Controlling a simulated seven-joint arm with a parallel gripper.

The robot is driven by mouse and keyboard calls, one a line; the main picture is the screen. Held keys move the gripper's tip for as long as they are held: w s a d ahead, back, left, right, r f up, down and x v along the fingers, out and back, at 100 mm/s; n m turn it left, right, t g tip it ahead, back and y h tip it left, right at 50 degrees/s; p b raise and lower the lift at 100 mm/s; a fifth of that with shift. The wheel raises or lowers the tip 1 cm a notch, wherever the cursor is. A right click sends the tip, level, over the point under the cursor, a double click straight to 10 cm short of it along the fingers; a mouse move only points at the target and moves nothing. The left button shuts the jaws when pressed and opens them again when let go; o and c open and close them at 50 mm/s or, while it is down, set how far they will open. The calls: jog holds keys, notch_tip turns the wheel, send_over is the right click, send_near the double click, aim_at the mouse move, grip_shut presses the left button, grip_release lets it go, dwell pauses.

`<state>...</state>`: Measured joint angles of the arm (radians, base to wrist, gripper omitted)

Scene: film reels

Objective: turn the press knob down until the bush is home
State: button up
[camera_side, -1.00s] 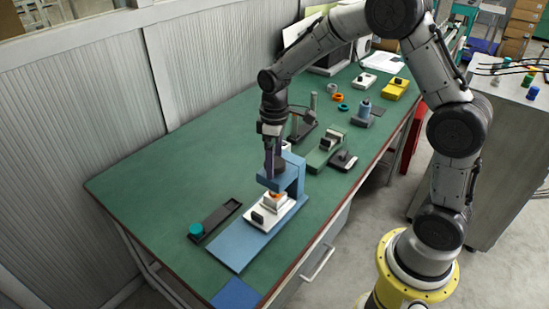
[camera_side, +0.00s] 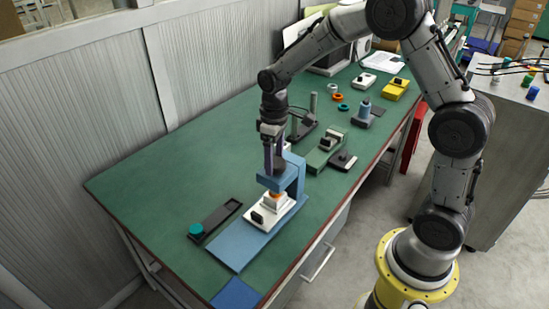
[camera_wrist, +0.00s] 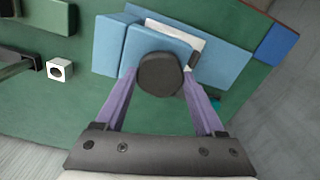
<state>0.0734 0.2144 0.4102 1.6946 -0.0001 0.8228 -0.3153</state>
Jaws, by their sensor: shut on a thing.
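The blue press (camera_side: 295,178) stands on a blue base plate near the front of the green bench. Its dark round knob (camera_wrist: 160,74) is on top of the blue head, between my purple fingers in the wrist view. My gripper (camera_side: 276,168) points down over the press and is shut on the knob; it also shows in the wrist view (camera_wrist: 159,76). Under the press head, a small orange part (camera_side: 276,196), which looks like the bush, sits over a white block (camera_side: 268,212). The head partly hides it, so I cannot tell how deep it sits.
A black tray (camera_side: 222,215) with a teal round piece (camera_side: 196,230) lies left of the press. A green fixture (camera_side: 324,152) and a dark stand (camera_side: 303,133) are behind it. The bench's left part is clear. A white cube (camera_wrist: 59,69) shows in the wrist view.

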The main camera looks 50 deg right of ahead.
aim_at(275, 161)
jog(key=o, duration=1.4)
jog(key=shift+c, duration=0.2)
jog(key=shift+r, duration=0.1)
notch_tip(275, 161, up, 14)
